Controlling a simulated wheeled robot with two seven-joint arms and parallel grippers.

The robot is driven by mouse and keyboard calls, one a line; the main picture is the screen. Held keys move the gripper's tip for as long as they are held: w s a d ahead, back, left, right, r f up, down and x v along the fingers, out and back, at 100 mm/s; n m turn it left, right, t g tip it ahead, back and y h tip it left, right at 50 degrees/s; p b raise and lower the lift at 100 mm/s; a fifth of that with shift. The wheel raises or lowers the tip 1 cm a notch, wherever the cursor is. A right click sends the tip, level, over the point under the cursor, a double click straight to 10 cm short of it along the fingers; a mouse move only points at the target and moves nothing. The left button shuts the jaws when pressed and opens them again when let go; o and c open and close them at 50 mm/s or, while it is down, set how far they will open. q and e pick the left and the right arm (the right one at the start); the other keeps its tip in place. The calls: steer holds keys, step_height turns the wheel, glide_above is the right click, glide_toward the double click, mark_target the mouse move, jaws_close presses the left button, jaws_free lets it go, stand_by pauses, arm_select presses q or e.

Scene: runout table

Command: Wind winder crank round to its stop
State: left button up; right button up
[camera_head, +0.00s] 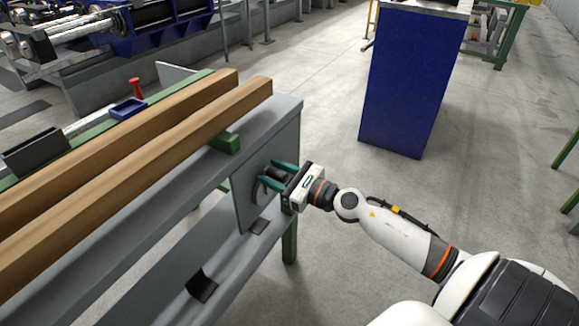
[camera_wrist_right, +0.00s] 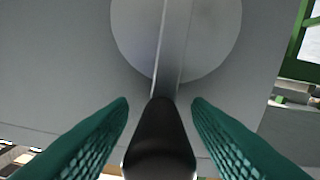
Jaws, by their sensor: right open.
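The winder crank is on the grey side panel at the table's end. Its round plate (camera_head: 262,188) shows in the head view, and the disc (camera_wrist_right: 200,30) with a straight arm (camera_wrist_right: 173,45) shows in the right wrist view. The crank's black handle (camera_wrist_right: 160,140) points toward the wrist camera. My right gripper (camera_head: 280,173) is at the crank, its green fingers on either side of the handle. In the right wrist view the open right gripper (camera_wrist_right: 160,115) shows gaps between both fingers and the handle. My left gripper is not in view.
Two long wooden beams (camera_head: 150,140) lie on the grey table (camera_head: 285,110). A blue tray (camera_head: 128,108) and a red knob (camera_head: 135,86) are behind them. A blue cabinet (camera_head: 408,80) stands at the back right, with clear floor (camera_head: 330,100) between.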

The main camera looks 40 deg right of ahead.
steer(key=v, duration=0.2)
steer(key=b+v, duration=0.1)
steer(key=v, duration=0.3)
steer(key=shift+f, duration=0.25)
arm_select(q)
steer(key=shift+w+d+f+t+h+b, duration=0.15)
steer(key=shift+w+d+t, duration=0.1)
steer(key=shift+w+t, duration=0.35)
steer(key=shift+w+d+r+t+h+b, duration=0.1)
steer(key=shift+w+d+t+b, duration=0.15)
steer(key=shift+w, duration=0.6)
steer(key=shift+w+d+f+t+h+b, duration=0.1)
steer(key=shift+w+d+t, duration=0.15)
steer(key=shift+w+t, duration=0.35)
arm_select(e)
glide_toward(286, 180)
steer(key=shift+w+a+r, duration=0.2)
steer(key=shift+w, duration=0.4)
